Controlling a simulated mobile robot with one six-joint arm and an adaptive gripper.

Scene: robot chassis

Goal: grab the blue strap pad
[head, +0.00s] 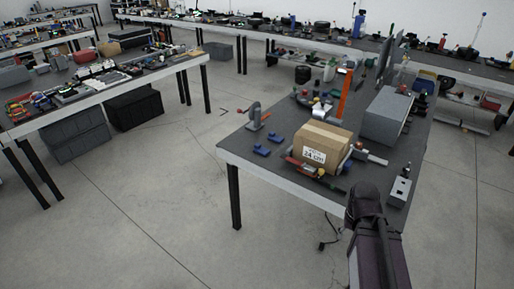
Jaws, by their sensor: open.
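Two small blue pieces lie apart on the dark top of the nearest table (240,147), near its front left corner. The nearer blue piece (262,151) and the farther blue piece (277,138) look alike and low. I cannot tell which is the blue strap pad. Both are left of the cardboard box, with nothing on top of them. My dark arm rises from the lower right and ends in a rounded part at the table's front right edge. My gripper does not show, and nothing of mine touches the blue pieces.
A cardboard box (321,146) stands right of the blue pieces, with small tools around its base. A grey clamp-like item (255,117) stands behind them. A grey box (385,116) and an orange upright (345,94) are farther back.

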